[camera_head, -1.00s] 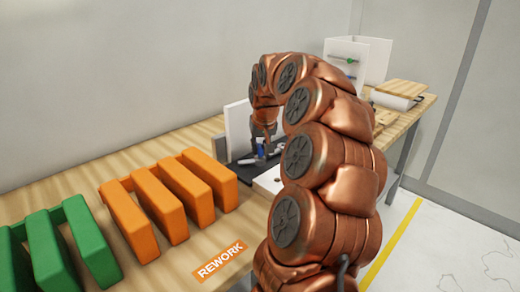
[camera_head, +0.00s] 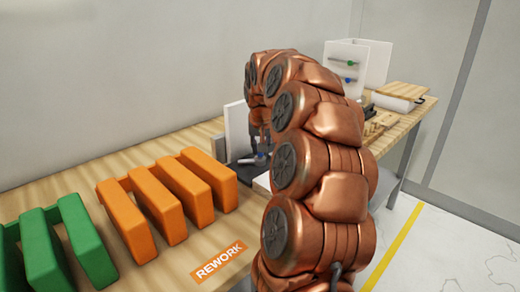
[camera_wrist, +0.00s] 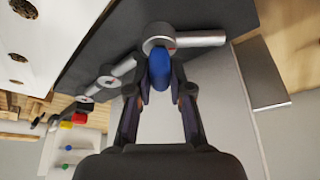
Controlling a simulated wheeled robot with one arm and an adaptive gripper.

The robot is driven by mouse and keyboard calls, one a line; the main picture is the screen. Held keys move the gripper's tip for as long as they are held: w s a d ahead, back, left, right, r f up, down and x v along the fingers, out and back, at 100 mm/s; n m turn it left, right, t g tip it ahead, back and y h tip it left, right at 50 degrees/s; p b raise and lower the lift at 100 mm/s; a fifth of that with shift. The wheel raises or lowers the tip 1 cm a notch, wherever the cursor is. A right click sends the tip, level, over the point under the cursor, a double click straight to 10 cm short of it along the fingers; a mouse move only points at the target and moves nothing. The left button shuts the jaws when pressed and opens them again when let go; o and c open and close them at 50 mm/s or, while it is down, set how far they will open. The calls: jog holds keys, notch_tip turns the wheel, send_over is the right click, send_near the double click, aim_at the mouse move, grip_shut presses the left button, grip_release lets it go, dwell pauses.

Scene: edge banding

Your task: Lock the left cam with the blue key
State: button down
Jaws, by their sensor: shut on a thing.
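My gripper (camera_wrist: 160,92) is shut on the blue key (camera_wrist: 161,68), seen in the wrist view. The key's far end is at a grey round cam (camera_wrist: 158,32) with a bar-like arm pointing right. Whether the key is seated in this cam or only against it, I cannot tell. More grey cam-like parts (camera_wrist: 108,82) lie in a line to the lower left. In the head view my gripper (camera_head: 258,146) is small, over a dark base, partly hidden by my arm, with a bit of blue near its tips.
A white panel with holes (camera_wrist: 30,35) stands beside the cams; it also shows in the head view (camera_head: 237,128). Red (camera_wrist: 79,119) and yellow pieces lie beyond. Orange (camera_head: 165,200) and green blocks (camera_head: 65,245) stand on the wooden bench at left, near a REWORK label (camera_head: 218,262).

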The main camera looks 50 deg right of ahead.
jog(key=shift+w+a+f+m+g+h+b, duration=0.1)
jog(key=shift+m+g+h+b, duration=0.25)
jog(key=shift+m+b, duration=1)
jog(key=shift+f+m+g+h+b, duration=0.15)
jog(key=shift+m+g+b, duration=0.3)
jog(key=shift+m+b, duration=0.85)
jog(key=shift+r+m+b, duration=0.2)
jog(key=shift+m+b, duration=0.05)
jog(key=shift+b, duration=0.45)
jog(key=shift+w+m+g+h+b, duration=0.1)
jog(key=shift+m+g+h+b, duration=0.2)
jog(key=shift+m+g+b, duration=0.75)
jog(key=shift+m+b, duration=0.55)
jog(key=shift+m, duration=1)
jog(key=shift+r, duration=0.15)
jog(key=shift+r+p, duration=2.3)
jog(key=shift+r, duration=0.6)
